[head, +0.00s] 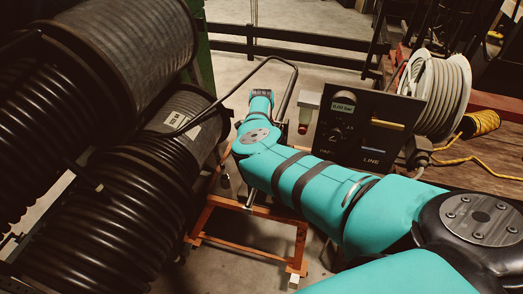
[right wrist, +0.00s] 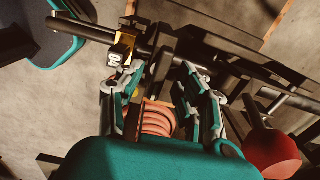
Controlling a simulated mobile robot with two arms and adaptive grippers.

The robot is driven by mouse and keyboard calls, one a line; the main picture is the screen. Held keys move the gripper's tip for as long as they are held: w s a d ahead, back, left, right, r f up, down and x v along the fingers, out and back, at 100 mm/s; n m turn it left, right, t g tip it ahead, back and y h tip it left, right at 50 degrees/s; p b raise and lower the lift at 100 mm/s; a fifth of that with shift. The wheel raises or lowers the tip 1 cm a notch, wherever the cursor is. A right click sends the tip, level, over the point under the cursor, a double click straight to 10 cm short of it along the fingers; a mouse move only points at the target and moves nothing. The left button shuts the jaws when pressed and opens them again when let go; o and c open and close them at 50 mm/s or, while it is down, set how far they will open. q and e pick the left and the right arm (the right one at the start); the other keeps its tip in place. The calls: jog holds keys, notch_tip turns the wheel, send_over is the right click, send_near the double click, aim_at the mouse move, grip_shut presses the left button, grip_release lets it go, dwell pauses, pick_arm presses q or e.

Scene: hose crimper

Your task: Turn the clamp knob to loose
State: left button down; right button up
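My right arm reaches in from the right of the head view. Its gripper is hidden there behind the arm. In the right wrist view my right gripper (right wrist: 162,88) shows two fingers spread apart, with dark metal bars beyond and between them. An orange-red ribbed piece (right wrist: 158,119) shows low between the fingers. A round red knob (right wrist: 272,153) is to the right of the right finger, apart from it. I cannot tell for sure which part is the clamp knob. A small block with a white mark (right wrist: 120,54) is by the left fingertip. My left gripper is out of view.
In the head view a black control panel (head: 360,128) with a display stands right of my arm. Large black hose reels (head: 130,200) crowd the left. An orange frame (head: 245,209) is below the arm. A white hose reel (head: 440,95) and wooden bench (head: 480,165) are at the right.

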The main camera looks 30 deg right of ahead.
notch_tip(320, 180, up, 12)
dwell(0.4)
dwell(0.5)
